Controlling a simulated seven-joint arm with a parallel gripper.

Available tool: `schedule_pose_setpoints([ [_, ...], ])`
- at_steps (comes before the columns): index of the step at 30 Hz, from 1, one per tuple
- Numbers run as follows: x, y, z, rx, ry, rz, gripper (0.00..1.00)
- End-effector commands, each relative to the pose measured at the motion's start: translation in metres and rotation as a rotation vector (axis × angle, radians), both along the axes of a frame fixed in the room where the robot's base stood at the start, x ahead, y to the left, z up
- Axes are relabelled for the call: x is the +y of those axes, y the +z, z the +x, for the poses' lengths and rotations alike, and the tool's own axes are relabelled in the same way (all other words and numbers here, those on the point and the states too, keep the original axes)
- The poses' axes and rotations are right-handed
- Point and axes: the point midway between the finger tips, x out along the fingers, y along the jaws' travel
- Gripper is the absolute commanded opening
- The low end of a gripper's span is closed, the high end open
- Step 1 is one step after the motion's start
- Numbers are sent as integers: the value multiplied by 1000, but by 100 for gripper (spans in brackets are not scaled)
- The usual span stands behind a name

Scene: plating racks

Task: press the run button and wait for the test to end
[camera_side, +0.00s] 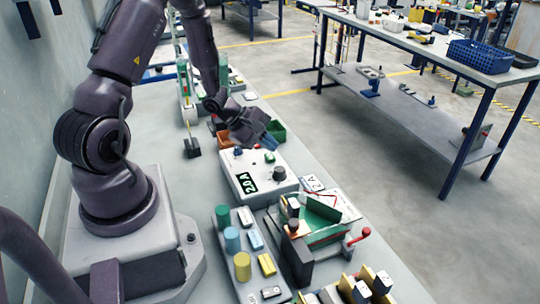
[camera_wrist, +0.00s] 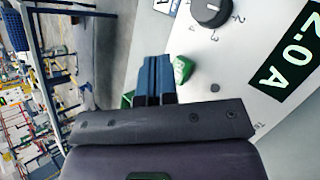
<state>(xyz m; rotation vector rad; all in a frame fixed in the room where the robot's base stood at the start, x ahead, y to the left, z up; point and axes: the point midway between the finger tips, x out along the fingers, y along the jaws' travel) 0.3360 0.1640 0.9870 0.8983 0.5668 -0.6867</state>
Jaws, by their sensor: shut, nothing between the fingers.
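A white control box (camera_side: 262,187) stands on the bench in front of my arm.
A fixture with a green board (camera_side: 323,210) and a red-knobbed lever (camera_side: 366,232) stands in front of the box. Coloured cylinders (camera_side: 242,266) stand at the near left. A green bin (camera_side: 277,130) lies behind my gripper. A card (camera_side: 312,183) marked 2A lies beside the box.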

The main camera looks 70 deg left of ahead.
Motion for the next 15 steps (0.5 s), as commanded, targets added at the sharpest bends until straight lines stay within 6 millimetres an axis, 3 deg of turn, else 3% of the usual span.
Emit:
schedule_pose_setpoints([
  [15,0,-5,0,1,0,-2,0],
])
